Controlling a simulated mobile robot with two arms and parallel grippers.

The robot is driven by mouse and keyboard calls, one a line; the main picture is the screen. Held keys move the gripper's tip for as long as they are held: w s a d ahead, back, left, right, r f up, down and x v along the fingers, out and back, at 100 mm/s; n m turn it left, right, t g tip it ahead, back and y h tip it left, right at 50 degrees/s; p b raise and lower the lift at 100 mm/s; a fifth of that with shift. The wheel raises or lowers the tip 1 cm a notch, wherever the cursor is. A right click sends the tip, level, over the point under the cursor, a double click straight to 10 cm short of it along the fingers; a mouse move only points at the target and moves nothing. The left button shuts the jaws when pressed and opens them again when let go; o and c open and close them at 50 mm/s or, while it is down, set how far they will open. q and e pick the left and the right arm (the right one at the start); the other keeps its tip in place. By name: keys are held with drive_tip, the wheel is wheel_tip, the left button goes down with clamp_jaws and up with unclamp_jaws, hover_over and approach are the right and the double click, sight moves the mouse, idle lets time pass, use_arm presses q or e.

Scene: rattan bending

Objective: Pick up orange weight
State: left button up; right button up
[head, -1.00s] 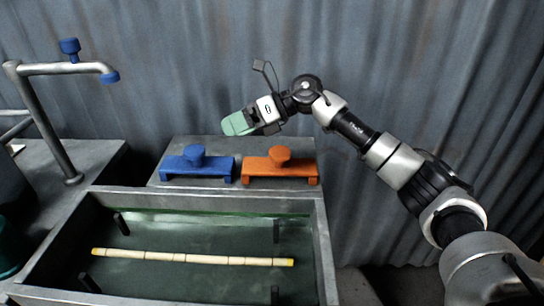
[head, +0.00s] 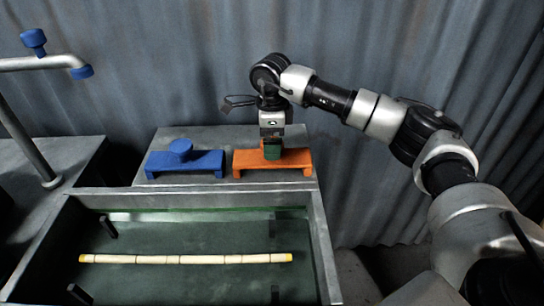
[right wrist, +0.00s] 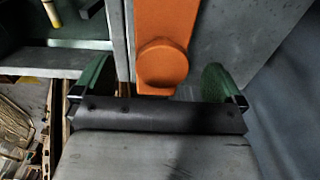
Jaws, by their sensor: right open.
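The orange weight (head: 292,160) stands on the grey ledge behind the tank, with a flat bar and a round knob on top. In the head view my right gripper (head: 272,152) points down over its knob and hides it. In the right wrist view the orange weight (right wrist: 163,35) and its knob (right wrist: 162,64) lie ahead, between the two green fingers of my right gripper (right wrist: 155,82). The gripper is open, with a gap on each side of the knob. My left gripper is not in view.
A blue weight (head: 184,162) stands left of the orange one on the ledge (head: 225,137). In front, a tank (head: 318,240) holds a pale rattan stick (head: 185,259) and dark pegs. A tap (head: 40,64) stands at the left. A corrugated wall is behind.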

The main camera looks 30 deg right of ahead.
wheel_tip(320, 180, down, 4)
drive_tip(key=shift+w+d+r+p, duration=0.1)
drive_tip(key=shift+d+p, duration=0.05)
drive_tip(key=shift+p, duration=0.3)
drive_tip(key=shift+f, duration=0.45)
drive_tip(key=c, duration=1.4)
drive_tip(key=shift+w+r, duration=0.1)
drive_tip(key=shift+c, duration=0.4)
drive_tip(key=shift+r, duration=0.6)
drive_tip(key=r, duration=0.1)
drive_tip(key=r+b, duration=0.1)
drive_tip(key=r, duration=0.1)
drive_tip(key=shift+s+d+r, duration=0.1)
drive_tip(key=shift+s, duration=0.3)
drive_tip(key=s+d+r+b, duration=0.1)
drive_tip(key=s+r, duration=0.5)
drive_tip(key=s, duration=0.4)
drive_tip(key=shift+s+d+r+b, duration=0.3)
drive_tip(key=shift+s+d+b, duration=0.05)
drive_tip(key=shift+s+d, duration=0.05)
